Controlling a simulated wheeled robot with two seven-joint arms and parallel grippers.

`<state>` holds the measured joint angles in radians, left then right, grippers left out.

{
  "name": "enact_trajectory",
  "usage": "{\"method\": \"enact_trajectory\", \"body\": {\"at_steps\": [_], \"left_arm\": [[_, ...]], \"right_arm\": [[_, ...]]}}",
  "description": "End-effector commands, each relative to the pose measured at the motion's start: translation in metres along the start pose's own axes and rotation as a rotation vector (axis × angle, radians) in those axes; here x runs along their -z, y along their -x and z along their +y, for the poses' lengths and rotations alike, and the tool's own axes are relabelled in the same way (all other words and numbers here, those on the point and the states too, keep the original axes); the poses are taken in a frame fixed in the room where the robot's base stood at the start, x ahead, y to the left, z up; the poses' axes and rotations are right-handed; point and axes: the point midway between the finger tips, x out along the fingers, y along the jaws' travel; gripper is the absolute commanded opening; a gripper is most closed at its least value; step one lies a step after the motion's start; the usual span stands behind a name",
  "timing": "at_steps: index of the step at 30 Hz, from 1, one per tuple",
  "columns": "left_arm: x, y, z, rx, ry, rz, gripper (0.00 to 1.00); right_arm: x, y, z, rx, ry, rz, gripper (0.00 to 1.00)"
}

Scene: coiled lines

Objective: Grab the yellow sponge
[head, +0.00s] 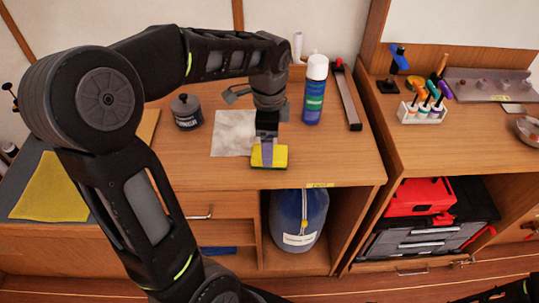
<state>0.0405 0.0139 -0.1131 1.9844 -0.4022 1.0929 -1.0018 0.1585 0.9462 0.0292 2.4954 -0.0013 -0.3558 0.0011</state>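The yellow sponge (280,158) lies near the front edge of the wooden counter, its front side darker than its yellow top. My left gripper (267,153) points down at it from above, and a grey finger overlaps the middle of the sponge. The hand and wrist hide the far finger, so I cannot tell whether the fingers are closed on the sponge or only around it. The sponge appears to rest on the counter. My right gripper is not in view; only a dark piece that may be my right arm shows at the lower right corner.
A grey sheet (231,130) lies just left of the sponge. A dark jar (186,112) stands farther left, and a blue spray can (314,92) stands behind right. A long dark bar (347,97) lies beyond it. Counter right of the sponge is clear.

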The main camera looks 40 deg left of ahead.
Motion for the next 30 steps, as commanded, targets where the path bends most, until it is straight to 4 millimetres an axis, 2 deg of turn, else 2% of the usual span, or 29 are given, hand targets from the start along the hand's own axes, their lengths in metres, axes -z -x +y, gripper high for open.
{"method": "enact_trajectory", "body": {"at_steps": [6,9,27,30], "left_arm": [[0.002,-0.032,0.002,-0.005,-0.001,-0.002,0.78],[0.001,-0.041,0.001,-0.003,0.000,0.000,0.78],[0.002,-0.042,0.001,-0.001,0.000,0.000,0.78],[0.002,-0.042,0.001,-0.001,0.000,0.000,0.72]], "right_arm": [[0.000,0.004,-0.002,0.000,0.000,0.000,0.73],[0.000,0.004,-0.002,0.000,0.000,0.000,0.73],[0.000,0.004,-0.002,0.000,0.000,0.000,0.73],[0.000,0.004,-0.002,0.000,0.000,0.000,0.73]]}}
